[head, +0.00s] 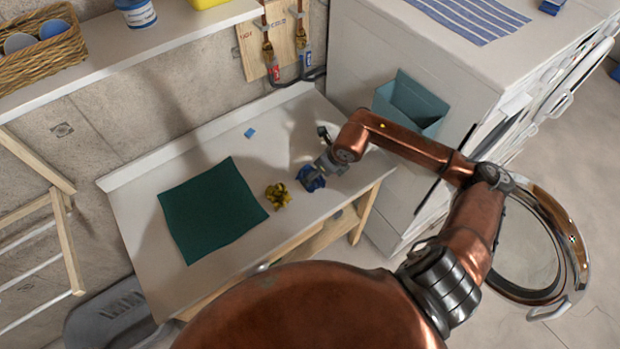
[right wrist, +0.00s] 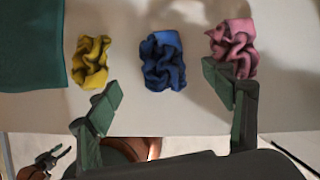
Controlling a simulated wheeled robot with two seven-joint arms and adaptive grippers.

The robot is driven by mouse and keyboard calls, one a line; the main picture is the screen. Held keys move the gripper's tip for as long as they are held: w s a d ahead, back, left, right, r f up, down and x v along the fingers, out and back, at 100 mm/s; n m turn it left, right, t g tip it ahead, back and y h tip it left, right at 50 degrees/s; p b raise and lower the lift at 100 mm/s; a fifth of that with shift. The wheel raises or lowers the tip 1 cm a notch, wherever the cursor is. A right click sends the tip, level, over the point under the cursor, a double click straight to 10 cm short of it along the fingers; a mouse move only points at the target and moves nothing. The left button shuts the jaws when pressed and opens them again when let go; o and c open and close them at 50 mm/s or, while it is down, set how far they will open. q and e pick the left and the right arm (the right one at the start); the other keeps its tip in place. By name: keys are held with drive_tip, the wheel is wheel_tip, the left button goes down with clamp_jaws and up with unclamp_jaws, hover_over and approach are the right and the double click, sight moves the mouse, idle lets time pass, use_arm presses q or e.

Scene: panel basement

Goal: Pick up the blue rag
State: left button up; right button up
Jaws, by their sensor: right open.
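The blue rag (right wrist: 162,62) lies crumpled on the pale tabletop, between a yellow rag (right wrist: 90,62) and a pink rag (right wrist: 234,45) in the right wrist view. In the head view the blue rag (head: 311,180) is partly covered by my right gripper (head: 324,168), and I cannot make out the pink rag. In the right wrist view my right gripper (right wrist: 168,97) is open and empty. Its fingers are spread to either side of the blue rag; the right finger overlaps the pink one. What seems to be my left gripper (right wrist: 48,160) shows small at the lower left.
A dark green cloth (head: 212,208) lies flat on the table (head: 135,215), left of the yellow rag (head: 278,196). A small blue piece (head: 250,132) lies behind. A white machine (head: 350,60) with a teal bin (head: 412,103) stands right. A round door (head: 572,240) hangs open.

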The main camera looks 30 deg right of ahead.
drive_tip(key=x, duration=0.7)
drive_tip(key=shift+d+f+p, duration=0.1)
drive_tip(key=shift+f+p, duration=0.15)
drive_tip(key=shift+p, duration=0.15)
drive_tip(key=shift+c, duration=0.5)
drive_tip(key=c, duration=0.9)
drive_tip(key=shift+r, duration=0.5)
wheel_tip(320, 180, up, 2)
drive_tip(key=shift+d+r+b, duration=0.1)
drive_tip(key=shift+r+b, duration=0.1)
drive_tip(key=shift+b, duration=0.2)
drive_tip(key=s+d+r, duration=0.1)
drive_tip(key=s+r, duration=0.2)
drive_tip(key=s, duration=0.1)
drive_tip(key=s+d+r, duration=0.2)
drive_tip(key=s+r, duration=0.1)
drive_tip(key=s, duration=0.2)
drive_tip(key=s+d+r, duration=0.1)
drive_tip(key=s+r, duration=0.2)
drive_tip(key=s, duration=0.1)
drive_tip(key=shift+s+d+r, duration=0.15)
drive_tip(key=shift+d+r, duration=0.1)
drive_tip(key=shift+r, duration=0.05)
